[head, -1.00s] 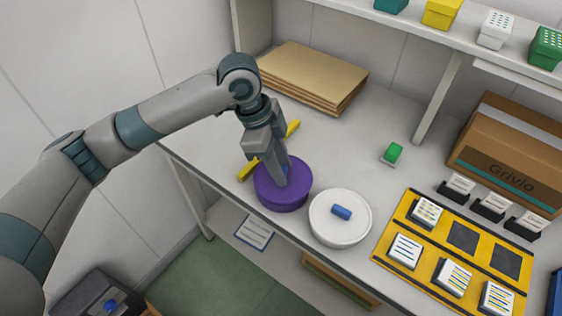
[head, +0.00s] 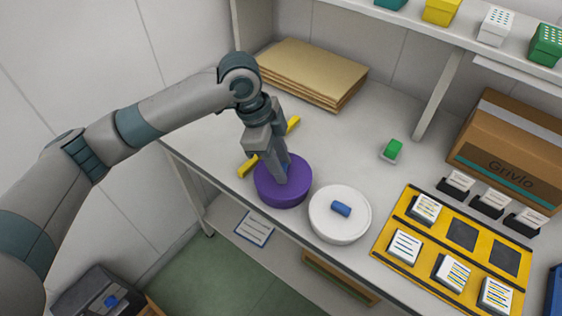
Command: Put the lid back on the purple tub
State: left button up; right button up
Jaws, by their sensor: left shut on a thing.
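The purple tub (head: 283,196) stands near the front edge of the table, with its round purple lid (head: 267,172) on top. No gap shows between lid and tub, but I cannot tell if the lid is fully seated. My left gripper (head: 282,178) points down at the middle of the lid, shut on its small blue knob, which the fingers mostly hide. My right gripper is not in view.
A white tub (head: 340,228) with a blue knob (head: 341,208) stands close on the right. A yellow bar (head: 247,168) lies behind the gripper. A yellow card tray (head: 395,262) is further right. Cardboard sheets (head: 312,72) lie behind; the table between is mostly clear.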

pick_arm(q)
jog(key=shift+p, duration=0.8)
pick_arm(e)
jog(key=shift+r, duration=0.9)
pick_arm(q)
jog(key=shift+f+p, duration=0.15)
jog(key=shift+p, duration=0.85)
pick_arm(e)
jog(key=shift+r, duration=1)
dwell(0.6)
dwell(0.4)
pick_arm(q)
jog(key=o, duration=1.6)
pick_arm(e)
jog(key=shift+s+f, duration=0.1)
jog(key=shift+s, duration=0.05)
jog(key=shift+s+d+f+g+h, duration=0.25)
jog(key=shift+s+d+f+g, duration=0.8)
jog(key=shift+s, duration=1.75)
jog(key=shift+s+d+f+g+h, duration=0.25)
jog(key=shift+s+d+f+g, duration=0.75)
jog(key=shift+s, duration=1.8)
pick_arm(q)
jog(key=shift+r+p, duration=3.5)
jog(key=shift+p, duration=0.25)
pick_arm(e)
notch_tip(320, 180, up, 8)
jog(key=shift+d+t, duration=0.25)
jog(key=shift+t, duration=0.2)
